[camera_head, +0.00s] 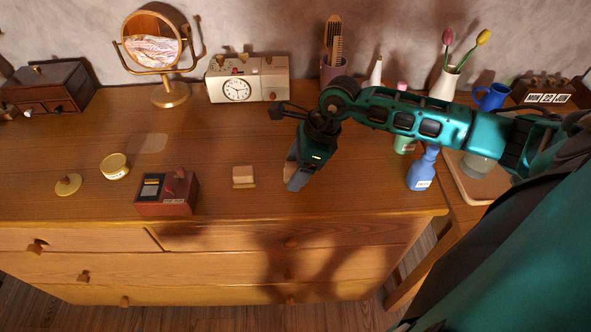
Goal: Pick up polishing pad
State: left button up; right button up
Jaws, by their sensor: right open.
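A small tan block (243,176), which looks like the polishing pad, lies on the wooden dresser top (215,205) near its front edge. My right gripper (292,178) hangs over the dresser just to the right of the block, pointing down, apart from it. Its fingers are partly hidden by the gripper body, it is open, and no object shows between the fingers. My left gripper is out of view.
A dark red box (167,194), a round tin (115,166) and a round lid-like disc (68,185) lie left of the block. A blue spray bottle (422,170) stands right of my gripper.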

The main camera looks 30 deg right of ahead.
jog(key=c, duration=1.2)
notch_tip(320, 180, up, 20)
jog(key=shift+p, duration=0.35)
jog(key=o, duration=0.6)
jog(key=c, duration=0.4)
